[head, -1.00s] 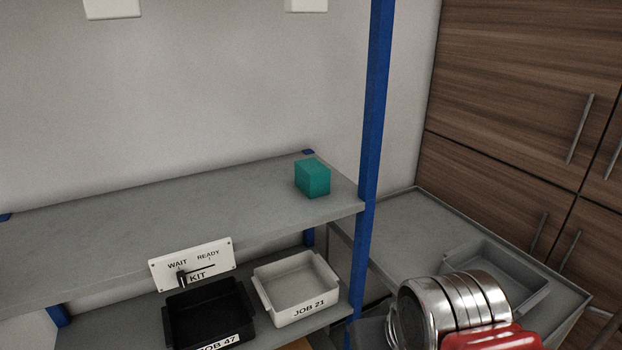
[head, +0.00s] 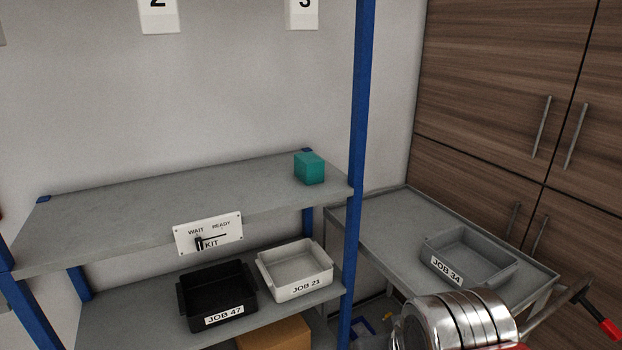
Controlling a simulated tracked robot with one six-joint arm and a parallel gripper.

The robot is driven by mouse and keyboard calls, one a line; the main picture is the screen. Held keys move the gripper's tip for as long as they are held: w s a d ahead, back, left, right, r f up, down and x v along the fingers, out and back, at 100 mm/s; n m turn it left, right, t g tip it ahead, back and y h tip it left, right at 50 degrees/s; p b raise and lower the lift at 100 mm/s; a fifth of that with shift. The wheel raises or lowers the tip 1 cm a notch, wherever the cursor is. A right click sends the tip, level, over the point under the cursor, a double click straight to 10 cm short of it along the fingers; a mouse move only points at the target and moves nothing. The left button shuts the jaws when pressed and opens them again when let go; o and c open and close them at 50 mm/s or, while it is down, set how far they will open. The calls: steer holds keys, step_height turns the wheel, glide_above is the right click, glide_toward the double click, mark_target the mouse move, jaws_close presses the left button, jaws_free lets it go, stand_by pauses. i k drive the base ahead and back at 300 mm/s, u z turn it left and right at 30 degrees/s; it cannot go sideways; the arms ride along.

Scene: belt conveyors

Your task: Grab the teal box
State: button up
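The teal box (head: 309,168) sits on the top grey shelf (head: 180,207) of a blue-posted rack, near the shelf's right end and beside the right post. Nothing touches it. Part of my arm, with silver rings and red below, shows at the bottom right, well apart from the box. My gripper's fingers do not show clearly in the head view, so I cannot see if they are open.
A black JOB 47 tray (head: 183,301) and a white JOB 21 tray (head: 268,285) stand on the lower shelf. A WAIT/READY sign (head: 181,243) hangs on the upper shelf edge. A blue post (head: 361,110) rises right of the box. A grey JOB 34 tray (head: 431,246) lies on a side table.

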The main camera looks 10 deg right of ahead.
mark_target(309, 168)
steer(key=k, duration=0.8)
steer(key=u, duration=0.5)
steer(key=i, duration=1.85)
steer(key=z, duration=0.05)
